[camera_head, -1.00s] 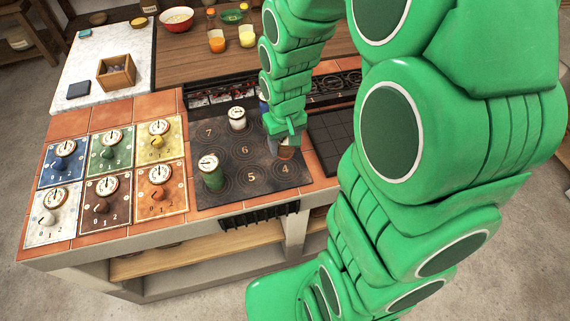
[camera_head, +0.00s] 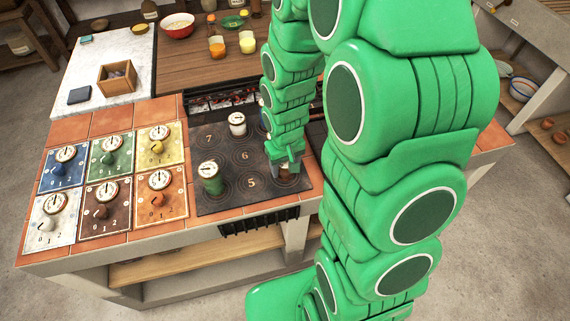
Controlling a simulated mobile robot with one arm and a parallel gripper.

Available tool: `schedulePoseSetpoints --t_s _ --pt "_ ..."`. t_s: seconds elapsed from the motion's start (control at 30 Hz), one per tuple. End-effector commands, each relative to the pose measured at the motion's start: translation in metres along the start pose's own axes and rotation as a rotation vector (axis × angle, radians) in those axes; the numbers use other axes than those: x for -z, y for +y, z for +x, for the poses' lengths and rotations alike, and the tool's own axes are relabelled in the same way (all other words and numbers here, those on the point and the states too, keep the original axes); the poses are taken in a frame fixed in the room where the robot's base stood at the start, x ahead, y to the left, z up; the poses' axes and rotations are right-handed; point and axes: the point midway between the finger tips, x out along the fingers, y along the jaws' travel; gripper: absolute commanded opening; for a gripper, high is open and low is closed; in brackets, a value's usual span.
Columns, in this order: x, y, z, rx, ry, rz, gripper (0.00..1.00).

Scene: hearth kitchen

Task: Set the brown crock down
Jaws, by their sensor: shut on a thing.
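My gripper (camera_head: 287,163) points down over the front right of the dark hob (camera_head: 223,180). It is shut on the brown crock (camera_head: 289,171), which is small and mostly hidden by the jaws and wrist. The crock looks upright and covers the part of the hob beside the number 5 ring, where a 4 was marked. I cannot tell whether its base touches the hob. A green crock (camera_head: 211,182) with a dial lid stands at the hob's front left. A white crock (camera_head: 237,127) stands further back.
Coloured control panels with knobs and dials, such as the brown one (camera_head: 107,208), fill the tiled counter at left. A wooden box (camera_head: 117,77) sits on the pale slab. Bottles (camera_head: 216,45) and a red bowl (camera_head: 177,25) stand at the back. My large green arm blocks the right side.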

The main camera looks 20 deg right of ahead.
Motion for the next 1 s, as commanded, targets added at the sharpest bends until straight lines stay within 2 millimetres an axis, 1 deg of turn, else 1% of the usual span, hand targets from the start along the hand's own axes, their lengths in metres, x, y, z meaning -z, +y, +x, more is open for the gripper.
schedulePoseSetpoints --t_s 0.27,0.3,0.43,0.77,0.87,1.0 --pt "0.000 0.000 0.003 0.000 -0.001 0.000 0.16" --pt "0.000 0.000 0.003 0.000 -0.001 0.000 0.63" --pt "0.000 0.000 0.002 0.000 0.000 0.000 0.82" --pt "0.000 0.000 0.001 0.000 0.001 0.000 0.82" --pt "0.001 0.000 -0.004 0.000 0.003 0.000 0.82" --pt "0.001 0.000 -0.016 0.000 0.002 0.001 0.82"
